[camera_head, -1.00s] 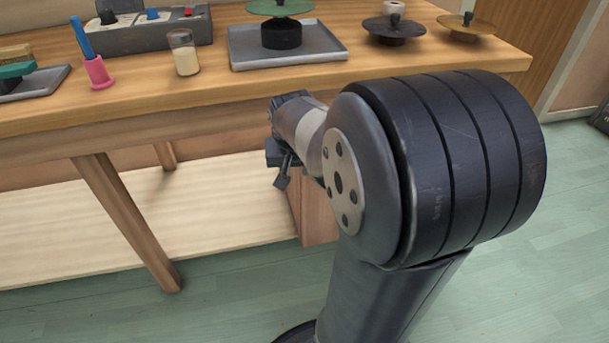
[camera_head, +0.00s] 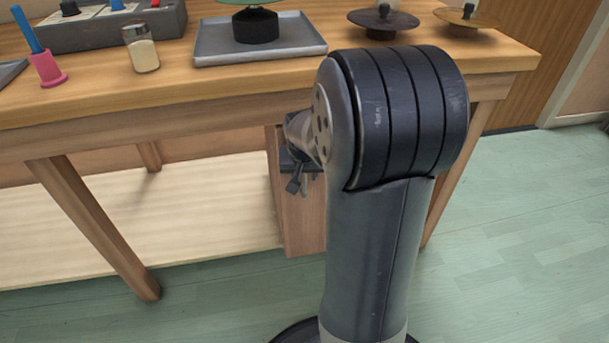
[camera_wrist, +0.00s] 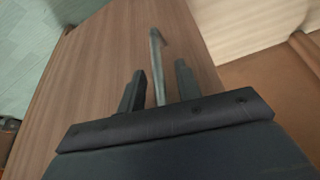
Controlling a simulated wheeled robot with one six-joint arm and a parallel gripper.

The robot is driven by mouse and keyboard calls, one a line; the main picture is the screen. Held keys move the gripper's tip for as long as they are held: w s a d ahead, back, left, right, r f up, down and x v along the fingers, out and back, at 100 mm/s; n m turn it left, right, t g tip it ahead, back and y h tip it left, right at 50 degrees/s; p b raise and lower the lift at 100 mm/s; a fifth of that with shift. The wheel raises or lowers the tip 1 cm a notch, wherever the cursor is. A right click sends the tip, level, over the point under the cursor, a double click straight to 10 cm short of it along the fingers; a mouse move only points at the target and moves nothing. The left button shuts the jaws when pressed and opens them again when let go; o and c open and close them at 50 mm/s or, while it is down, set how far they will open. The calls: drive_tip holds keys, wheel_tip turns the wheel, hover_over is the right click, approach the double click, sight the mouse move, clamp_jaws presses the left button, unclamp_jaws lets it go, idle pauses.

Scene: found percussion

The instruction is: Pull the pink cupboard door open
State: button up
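The cupboard door (camera_head: 305,225) is a pinkish-brown wooden panel under the right part of the table, partly hidden by my arm; it looks closed. It fills much of the wrist view (camera_wrist: 95,75), tilted there. A thin grey metal handle (camera_wrist: 157,60) stands on it. My gripper (camera_wrist: 159,78) is open, with one finger on each side of the handle and visible gaps, mostly at the handle's near end. In the head view my gripper (camera_head: 299,183) is small and dark in front of the door, and the handle is hard to make out.
The wooden table (camera_head: 110,95) stands above the cupboard, with a leg (camera_head: 95,230) to the left. On top are a grey tray (camera_head: 215,50), a glass shaker (camera_head: 142,50) and a pink holder (camera_head: 46,68). A pale low shelf (camera_head: 200,215) lies left of the cupboard. Green floor is clear in front.

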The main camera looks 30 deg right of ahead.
clamp_jaws()
idle(0.3)
idle(0.3)
